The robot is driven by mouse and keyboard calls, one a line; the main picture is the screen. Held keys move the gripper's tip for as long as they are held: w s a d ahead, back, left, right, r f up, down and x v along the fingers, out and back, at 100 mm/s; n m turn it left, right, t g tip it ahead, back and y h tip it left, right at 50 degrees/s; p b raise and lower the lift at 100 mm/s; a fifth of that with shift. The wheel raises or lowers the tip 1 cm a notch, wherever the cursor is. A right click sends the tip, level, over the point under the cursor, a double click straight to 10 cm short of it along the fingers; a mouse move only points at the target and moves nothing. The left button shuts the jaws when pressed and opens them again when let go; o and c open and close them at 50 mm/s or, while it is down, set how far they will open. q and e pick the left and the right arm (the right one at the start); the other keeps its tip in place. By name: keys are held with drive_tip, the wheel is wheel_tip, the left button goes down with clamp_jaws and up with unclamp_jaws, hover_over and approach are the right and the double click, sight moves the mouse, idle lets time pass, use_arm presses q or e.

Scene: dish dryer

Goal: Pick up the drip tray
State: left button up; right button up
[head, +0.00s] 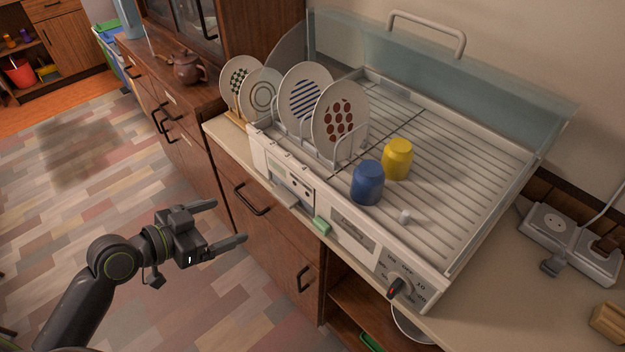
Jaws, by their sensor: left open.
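The white dish dryer (430,275) stands on the counter with its clear lid (430,75) raised. A pale grey tab (286,199) sticks out low at its front left and may be the front of the drip tray; the rest of a tray is hidden in or under the dryer, so I cannot tell for certain. My left gripper (230,221) is open and empty, in front of the cabinet and left of the tab, apart from it. Its fingers point right, towards the dryer front. My right gripper is not in view.
Several plates (340,122) stand upright in the rack, beside a blue cup (367,183) and a yellow cup (397,160). A power strip (555,232) lies at right.

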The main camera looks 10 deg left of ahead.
use_arm(q)
approach(279, 200)
drive_tip(key=f+x, duration=0.1)
drive_tip(key=x, duration=0.3)
drive_tip(key=shift+w+d+r+p, duration=0.1)
drive_tip(key=shift+w+r+p, duration=0.15)
drive_tip(key=shift+p, duration=0.45)
drive_tip(key=x, duration=0.3)
drive_tip(key=shift+w+d+p, duration=0.15)
drive_tip(key=shift+d+p, duration=0.15)
drive_tip(key=shift+p, duration=0.05)
drive_tip(key=shift+w+d+f, duration=0.15)
drive_tip(key=shift+w+d, duration=0.05)
drive_tip(key=shift+w, duration=0.1)
drive_tip(key=c, duration=1.1)
